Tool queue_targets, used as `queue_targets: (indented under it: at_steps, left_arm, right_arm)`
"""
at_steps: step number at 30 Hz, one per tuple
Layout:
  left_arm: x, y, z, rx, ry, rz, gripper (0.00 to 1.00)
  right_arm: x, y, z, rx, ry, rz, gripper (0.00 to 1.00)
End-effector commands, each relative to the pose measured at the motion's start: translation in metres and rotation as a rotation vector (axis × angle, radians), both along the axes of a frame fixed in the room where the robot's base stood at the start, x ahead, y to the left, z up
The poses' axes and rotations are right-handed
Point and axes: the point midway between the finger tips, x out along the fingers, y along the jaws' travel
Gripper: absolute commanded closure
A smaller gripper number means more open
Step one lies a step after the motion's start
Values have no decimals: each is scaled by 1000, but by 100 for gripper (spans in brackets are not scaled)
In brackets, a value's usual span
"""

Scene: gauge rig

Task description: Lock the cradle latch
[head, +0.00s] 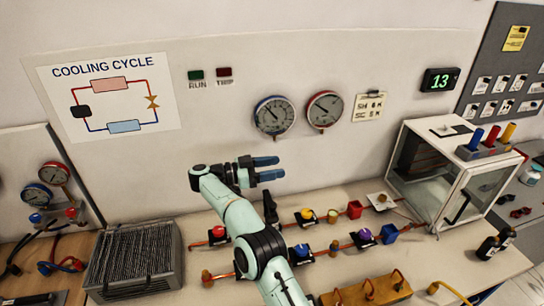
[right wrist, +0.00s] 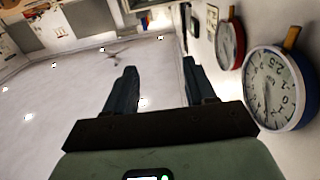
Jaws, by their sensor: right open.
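My right gripper (head: 280,168) is open and empty, raised in front of the wall below the two round gauges. Its two dark fingers stand apart in the right wrist view (right wrist: 159,68) with nothing between them. I cannot make out a part that is surely the cradle latch. A wooden block with several brown hooks (head: 375,292) stands at the bottom of the head view, partly cut off; I cannot tell if it is the cradle. My left gripper is not in view.
A blue-rimmed gauge (head: 274,117) and a red-rimmed gauge (head: 324,110) are on the wall. Colored valves sit along copper pipes on the bench, including a purple knob (head: 302,250). A finned grey block (head: 135,262) stands left, a glass-fronted white cabinet (head: 474,190) right.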

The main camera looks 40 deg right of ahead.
Motion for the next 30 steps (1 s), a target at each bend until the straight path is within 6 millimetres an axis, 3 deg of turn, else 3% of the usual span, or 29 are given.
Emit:
queue_targets:
  at_steps: [3,9,30]
  left_arm:
    - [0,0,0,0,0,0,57]
    - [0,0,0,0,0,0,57]
    - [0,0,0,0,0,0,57]
  right_arm:
    - [0,1,22,-2,-4,2,45]
    - [0,0,40,-1,-1,1,45]
    - [0,0,43,-1,1,1,45]
